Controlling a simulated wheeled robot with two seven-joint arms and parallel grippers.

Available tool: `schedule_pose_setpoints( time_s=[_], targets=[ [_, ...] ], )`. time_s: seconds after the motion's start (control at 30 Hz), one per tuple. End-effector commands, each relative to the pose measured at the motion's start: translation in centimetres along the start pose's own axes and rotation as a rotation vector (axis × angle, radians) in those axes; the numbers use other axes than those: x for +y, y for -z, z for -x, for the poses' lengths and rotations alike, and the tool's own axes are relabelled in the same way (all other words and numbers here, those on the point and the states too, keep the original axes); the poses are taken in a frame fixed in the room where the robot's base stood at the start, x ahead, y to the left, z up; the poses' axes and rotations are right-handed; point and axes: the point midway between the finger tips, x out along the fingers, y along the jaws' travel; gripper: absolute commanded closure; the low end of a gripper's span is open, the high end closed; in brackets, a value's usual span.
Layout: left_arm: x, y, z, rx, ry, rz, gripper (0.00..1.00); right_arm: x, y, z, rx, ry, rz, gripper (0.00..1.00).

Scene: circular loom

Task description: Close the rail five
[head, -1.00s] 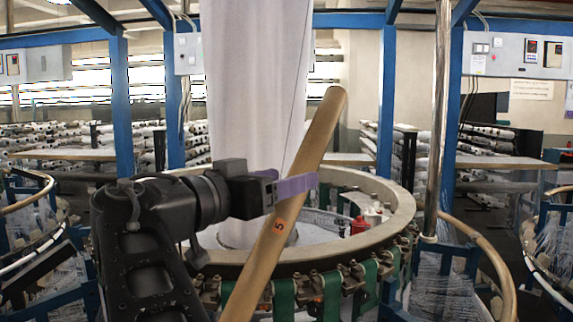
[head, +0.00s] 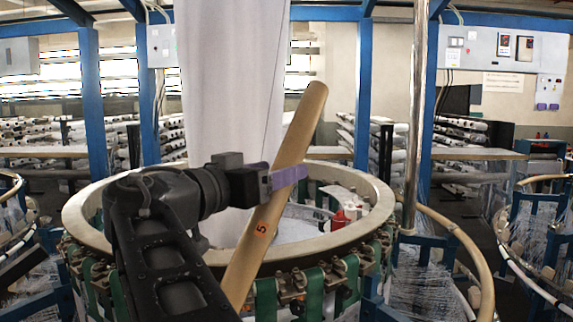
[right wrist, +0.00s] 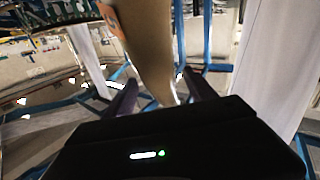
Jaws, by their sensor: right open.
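Rail five is a long tan bar (head: 290,150) with an orange "5" label (head: 262,229). In the head view it leans up and to the right across the front of the loom ring (head: 95,232). My right gripper (head: 290,177) has purple fingers and reaches the rail from the left, above the label. One finger crosses in front of the rail. In the right wrist view the rail (right wrist: 150,50) runs between the two open fingers (right wrist: 160,98), so they straddle it; contact is not clear. The far finger is hidden in the head view. My left gripper is not in view.
A white fabric tube (head: 230,80) rises from the middle of the ring. Red and white bottles (head: 340,217) stand inside the ring. A shiny metal post (head: 415,120) and a curved tan rail (head: 465,240) are to the right. Blue frame posts (head: 93,100) stand behind.

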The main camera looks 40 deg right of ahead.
Motion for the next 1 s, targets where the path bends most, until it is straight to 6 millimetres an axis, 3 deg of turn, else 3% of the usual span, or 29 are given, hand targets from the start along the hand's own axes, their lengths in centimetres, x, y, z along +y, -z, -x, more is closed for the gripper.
schedule_pose_setpoints(
  time_s=[0.2,0.57,1.0],
  targets=[
    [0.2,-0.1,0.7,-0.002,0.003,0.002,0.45,0.0,0.1,-2.8,-0.001,0.0,0.0,0.35],
    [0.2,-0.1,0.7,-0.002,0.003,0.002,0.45,0.0,0.0,-3.3,0.0,0.001,0.0,0.36],
    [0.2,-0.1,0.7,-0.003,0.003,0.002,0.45,0.0,0.0,-3.3,0.0,0.001,0.0,0.72]
  ],
)
